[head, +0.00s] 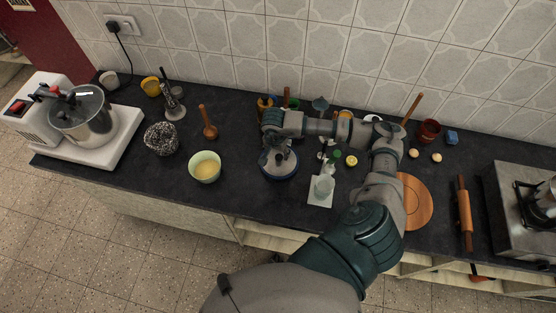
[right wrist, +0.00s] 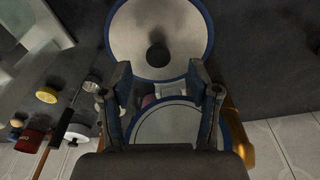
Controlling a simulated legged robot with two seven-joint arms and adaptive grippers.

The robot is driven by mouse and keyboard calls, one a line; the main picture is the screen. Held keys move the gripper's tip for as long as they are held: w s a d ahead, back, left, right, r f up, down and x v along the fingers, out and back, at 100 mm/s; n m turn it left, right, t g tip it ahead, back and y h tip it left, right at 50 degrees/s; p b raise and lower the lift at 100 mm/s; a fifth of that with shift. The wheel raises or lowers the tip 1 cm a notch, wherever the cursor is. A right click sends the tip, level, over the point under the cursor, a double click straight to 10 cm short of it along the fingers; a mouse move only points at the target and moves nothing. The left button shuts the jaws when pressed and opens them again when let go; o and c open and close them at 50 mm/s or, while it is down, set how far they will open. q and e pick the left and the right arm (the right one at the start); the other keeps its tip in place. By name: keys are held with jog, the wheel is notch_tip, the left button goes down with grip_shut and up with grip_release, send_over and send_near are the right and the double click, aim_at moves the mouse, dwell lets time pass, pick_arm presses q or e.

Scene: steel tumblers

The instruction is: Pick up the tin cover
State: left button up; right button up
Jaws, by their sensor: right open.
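The tin cover (head: 274,173) is a round pale disc with a blue rim, lying on the dark counter below my right gripper (head: 280,153). In the right wrist view the cover (right wrist: 185,30) shows at the top, with a dark knob in its middle. My right gripper (right wrist: 159,72) is open, and its fingertips appear at the cover's lower edge in that view. Nothing shows held between the fingers. A second round blue-rimmed piece (right wrist: 165,125) shows between and behind the fingers, partly hidden. My left gripper is not in view.
A green bowl (head: 205,168) stands left of the cover, and a wooden pestle (head: 208,124) behind the bowl. A glass on a white board (head: 318,200) is to the right. A round wooden board (head: 418,205) and rolling pin (head: 464,212) lie further right.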

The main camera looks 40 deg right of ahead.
aim_at(279, 156)
jog(key=f, duration=0.1)
jog(key=d+f, duration=0.1)
jog(key=f, duration=0.2)
jog(key=shift+w+d+f+p, duration=0.1)
jog(key=shift+d+p, duration=0.2)
jog(key=shift+d, duration=0.1)
jog(key=shift+f, duration=0.2)
jog(key=shift+w+a, duration=0.1)
jog(key=shift+a, duration=0.35)
jog(key=shift+c, duration=0.7)
jog(key=shift+a+r, duration=0.1)
jog(key=c, duration=0.4)
grip_shut()
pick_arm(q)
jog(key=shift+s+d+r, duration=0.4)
pick_arm(e)
jog(key=shift+d, duration=0.2)
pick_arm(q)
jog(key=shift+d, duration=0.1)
pick_arm(e)
jog(key=shift+d, duration=0.1)
